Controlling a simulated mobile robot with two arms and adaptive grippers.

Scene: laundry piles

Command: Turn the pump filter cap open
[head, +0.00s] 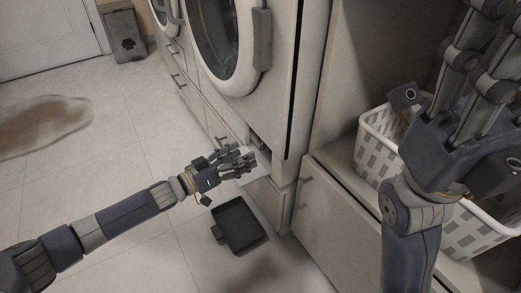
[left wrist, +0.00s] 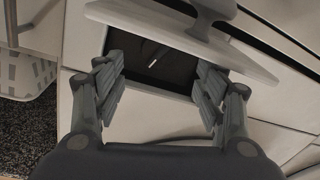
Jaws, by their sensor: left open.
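The washing machine (head: 265,115) has a small service opening (head: 262,150) low on its front, with a pale flap (head: 243,172) folded out below it. In the left wrist view, the flap (left wrist: 185,38) crosses the top and the dark opening (left wrist: 160,66) lies behind it. A small bright mark shows inside, but I cannot clearly make out the filter cap. My left gripper (head: 243,160) is open and empty in front of the opening; its fingers (left wrist: 160,95) sit on either side of it. My right gripper (head: 480,60) is raised close to the camera, its fingertips partly out of frame.
A dark shallow tray (head: 238,225) lies on the floor below the opening. A white laundry basket (head: 375,155) stands at right, partly behind my right arm. A dark bin (head: 123,32) stands at the back, and a brownish blurred shape (head: 40,125) is at left.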

